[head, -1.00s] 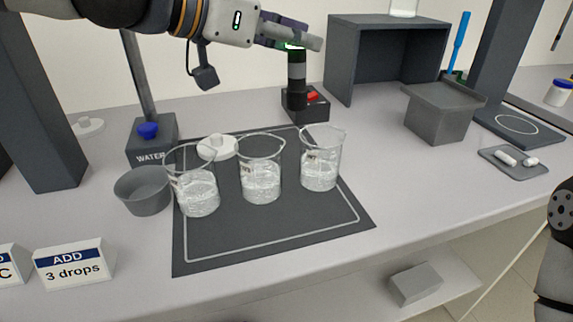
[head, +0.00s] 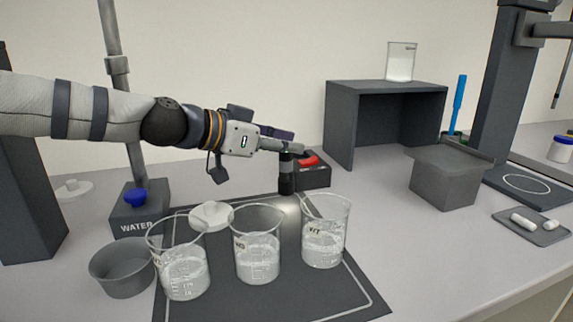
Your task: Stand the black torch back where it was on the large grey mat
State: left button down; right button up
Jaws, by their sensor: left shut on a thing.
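The black torch (head: 287,177) is upright, lens end down, under the fingers of my left gripper (head: 291,149), which is shut on its top. A bright patch of light shows on the mat just below the torch. The lower end is close above the back right part of the large grey mat (head: 262,299); I cannot tell whether it touches. My right gripper is out of view.
Three beakers of clear liquid (head: 183,277) (head: 257,262) (head: 323,247) stand on the mat in front of the torch. A white lidded item (head: 210,214) is behind them. A dark block with a red top (head: 313,173) stands right behind the torch. A grey shelf box (head: 345,125) is farther right.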

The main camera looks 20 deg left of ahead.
aim_at(284, 160)
pick_arm(q)
jog(key=shift+w+a+f+b, duration=0.1)
jog(key=shift+f+b, duration=0.1)
jog(key=shift+f, duration=0.8)
jog(key=shift+w+a+f+b, duration=0.1)
jog(key=shift+f+b, duration=0.1)
jog(key=shift+f, duration=0.8)
jog(key=c, duration=1.4)
grip_release()
jog(key=shift+o, duration=0.2)
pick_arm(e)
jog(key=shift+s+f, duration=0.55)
pick_arm(q)
jog(key=shift+r, duration=0.3)
jog(key=p+v, duration=0.3)
jog(key=v, duration=0.9)
jog(key=shift+p, duration=0.4)
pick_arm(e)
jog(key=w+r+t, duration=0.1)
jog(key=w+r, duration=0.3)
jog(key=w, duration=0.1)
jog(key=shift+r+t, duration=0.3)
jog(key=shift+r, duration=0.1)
